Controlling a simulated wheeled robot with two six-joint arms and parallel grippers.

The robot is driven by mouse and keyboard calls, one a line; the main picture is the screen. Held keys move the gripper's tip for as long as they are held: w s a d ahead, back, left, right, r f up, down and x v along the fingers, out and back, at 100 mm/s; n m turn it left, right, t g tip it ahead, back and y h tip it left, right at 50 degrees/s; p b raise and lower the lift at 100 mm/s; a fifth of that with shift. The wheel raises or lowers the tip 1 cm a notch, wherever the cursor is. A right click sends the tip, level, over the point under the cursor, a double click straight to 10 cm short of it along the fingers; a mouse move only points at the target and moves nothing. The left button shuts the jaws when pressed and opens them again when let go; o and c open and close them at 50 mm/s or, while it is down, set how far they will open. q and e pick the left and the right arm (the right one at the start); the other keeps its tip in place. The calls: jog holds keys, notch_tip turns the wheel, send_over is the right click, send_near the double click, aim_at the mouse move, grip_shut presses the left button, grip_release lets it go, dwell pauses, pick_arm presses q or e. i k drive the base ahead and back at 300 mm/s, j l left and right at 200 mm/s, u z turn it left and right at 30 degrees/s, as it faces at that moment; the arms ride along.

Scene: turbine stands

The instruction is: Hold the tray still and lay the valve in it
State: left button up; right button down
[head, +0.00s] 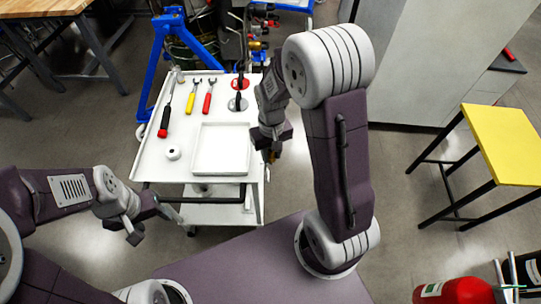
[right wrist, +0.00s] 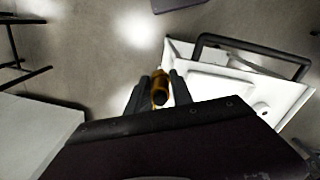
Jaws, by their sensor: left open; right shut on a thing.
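The tray (head: 221,168) is a shallow white square tray lying on the near right part of a white cart top. It also shows partly in the right wrist view (right wrist: 222,84). The valve is a small brass-coloured piece (right wrist: 160,88) between the fingers of my right gripper (right wrist: 160,82). In the head view my right gripper (head: 271,152) is shut on it, just right of the tray and the cart's right edge, with the valve mostly hidden. My left gripper (head: 146,222) is open and empty, near the cart's front left, apart from the tray.
Red and grey discs (head: 238,104) with dark upright parts stand behind the tray. A yellow stool (head: 503,140) is far right.

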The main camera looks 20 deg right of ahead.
aim_at(224, 150)
jog(key=i+l+u, duration=0.15)
jog(key=l+u, duration=0.25)
jog(key=i+l+u, duration=0.1)
jog(key=l+u, duration=0.7)
jog(key=l, duration=0.2)
jog(key=l+u, duration=0.4)
jog(key=k+l+u, duration=0.15)
jog(key=l+u, duration=0.25)
jog(key=l, duration=0.2)
jog(key=l+u, duration=0.25)
jog(key=l, duration=0.1)
